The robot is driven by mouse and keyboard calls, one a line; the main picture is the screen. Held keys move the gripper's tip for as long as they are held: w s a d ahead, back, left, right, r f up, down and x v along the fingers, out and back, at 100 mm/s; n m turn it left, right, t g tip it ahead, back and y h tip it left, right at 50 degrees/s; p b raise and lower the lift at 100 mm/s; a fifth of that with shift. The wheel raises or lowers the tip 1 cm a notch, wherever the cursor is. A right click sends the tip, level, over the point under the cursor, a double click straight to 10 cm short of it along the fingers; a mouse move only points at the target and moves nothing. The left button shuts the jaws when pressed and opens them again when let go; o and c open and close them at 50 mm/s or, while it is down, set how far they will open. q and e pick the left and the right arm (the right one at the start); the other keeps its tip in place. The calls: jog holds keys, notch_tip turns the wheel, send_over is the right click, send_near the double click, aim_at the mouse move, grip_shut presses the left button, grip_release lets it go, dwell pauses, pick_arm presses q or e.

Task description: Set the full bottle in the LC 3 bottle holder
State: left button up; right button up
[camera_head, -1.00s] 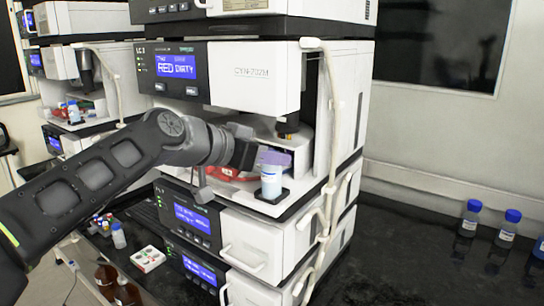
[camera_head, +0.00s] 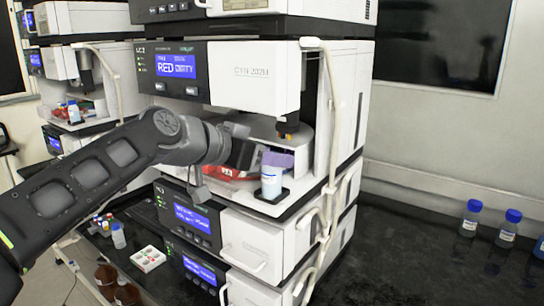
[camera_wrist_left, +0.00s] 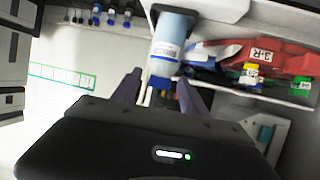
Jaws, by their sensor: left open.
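A pale blue bottle (camera_head: 271,181) with a white label stands upright on a small black holder (camera_head: 283,193) at the front right corner of the LC 3 unit's open bay. It also shows in the left wrist view (camera_wrist_left: 173,40), at top centre. My right gripper is not in view.
A red tray (camera_head: 229,172) lies in the bay left of the bottle. A pale tube (camera_head: 333,130) hangs down the unit's right front edge. Several blue-capped bottles (camera_head: 470,219) stand on the black bench at right.

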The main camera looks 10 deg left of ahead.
pick_arm(q)
jog(key=b+v, duration=0.1)
jog(key=v, duration=0.6)
jog(key=shift+s, duration=0.15)
